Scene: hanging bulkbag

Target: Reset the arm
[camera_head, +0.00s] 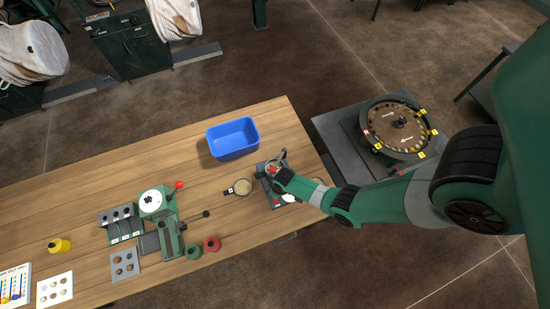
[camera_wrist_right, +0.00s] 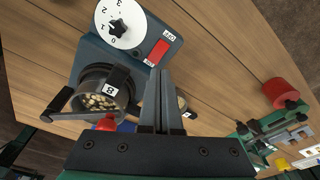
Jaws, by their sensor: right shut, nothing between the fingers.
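My right arm (camera_head: 380,203) comes in from the right in the head view, and its hand is over the right end of the wooden table. My right gripper (camera_wrist_right: 157,78) is shut and empty in the right wrist view, its two fingers together. It is in front of a grey-blue device (camera_wrist_right: 150,47) with a white numbered dial (camera_wrist_right: 118,25) and a red OFF switch (camera_wrist_right: 156,52). A metal cup (camera_wrist_right: 103,88) of pale beans is beside the fingers. I cannot tell whether the fingers touch the device. My left gripper is not in view.
On the table (camera_head: 80,195) are a blue bin (camera_head: 232,138), a green machine (camera_head: 163,215) with a red-knobbed lever, a small round dish (camera_head: 243,187), and red (camera_head: 212,244) and green cups. A round dark tray machine (camera_head: 398,130) stands off the table's right end.

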